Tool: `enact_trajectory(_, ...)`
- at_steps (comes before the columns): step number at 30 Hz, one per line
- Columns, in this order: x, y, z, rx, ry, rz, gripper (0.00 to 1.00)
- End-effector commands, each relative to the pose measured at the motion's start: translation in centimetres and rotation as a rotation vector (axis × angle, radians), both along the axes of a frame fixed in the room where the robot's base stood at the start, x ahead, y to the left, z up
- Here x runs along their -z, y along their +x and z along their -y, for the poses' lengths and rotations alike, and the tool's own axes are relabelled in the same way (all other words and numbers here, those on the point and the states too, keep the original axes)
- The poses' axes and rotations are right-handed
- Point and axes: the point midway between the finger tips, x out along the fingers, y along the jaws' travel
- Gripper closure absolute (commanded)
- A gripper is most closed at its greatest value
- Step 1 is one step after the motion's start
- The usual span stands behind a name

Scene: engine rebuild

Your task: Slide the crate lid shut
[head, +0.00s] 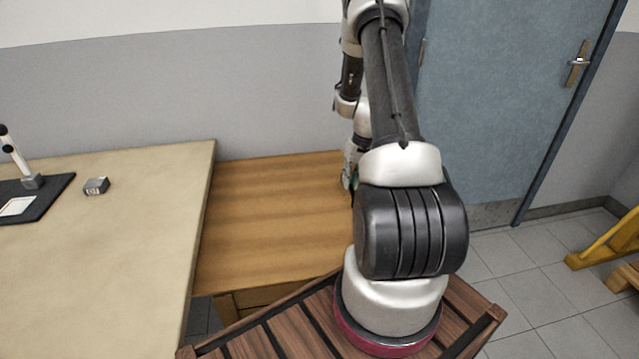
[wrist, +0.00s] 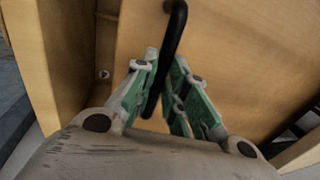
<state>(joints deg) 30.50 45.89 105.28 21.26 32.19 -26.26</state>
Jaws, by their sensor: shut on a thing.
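In the wrist view, a black bar handle (wrist: 176,36) stands on a light wooden panel (wrist: 225,50). The panel appears to be the crate lid, though its full outline is out of view. My gripper (wrist: 165,62), with green and grey fingers, is shut on the handle, one finger on each side. In the head view, my gripper (head: 349,178) is small and partly hidden behind my arm, at the right side of a low wooden surface (head: 270,220). The handle is hidden there, and I cannot tell how far the lid is open.
A beige worktable (head: 110,260) stands to the left, with a grey metal block (head: 96,186) and a dark mat (head: 55,186) on it. A blue door (head: 500,100) is at the back right. Tiled floor is clear before it. A yellow frame (head: 605,240) stands far right.

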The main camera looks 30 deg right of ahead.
Motion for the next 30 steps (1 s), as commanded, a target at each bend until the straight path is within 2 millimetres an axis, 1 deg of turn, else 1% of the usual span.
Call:
enact_trajectory(1, 0.0, -0.8, 1.8, 0.007, 0.000, 0.000, 1.00)
enact_trajectory(6, 0.0, -2.7, 6.5, 0.006, 0.000, -0.001, 1.00)
enact_trajectory(9, 0.0, -3.7, 8.7, 0.004, 0.000, -0.001, 1.00)
enact_trajectory(12, 0.1, -4.4, 10.5, 0.003, 0.000, -0.001, 1.00)
enact_trajectory(15, 0.0, -4.9, 11.8, 0.002, 0.000, 0.000, 1.00)
enact_trajectory(19, 0.0, -5.3, 12.9, 0.000, 0.000, 0.000, 1.00)
enact_trajectory(24, 0.0, -5.5, 13.4, -0.001, -0.001, 0.000, 1.00)
enact_trajectory(30, 0.0, -5.6, 13.6, -0.001, -0.003, 0.000, 1.00)
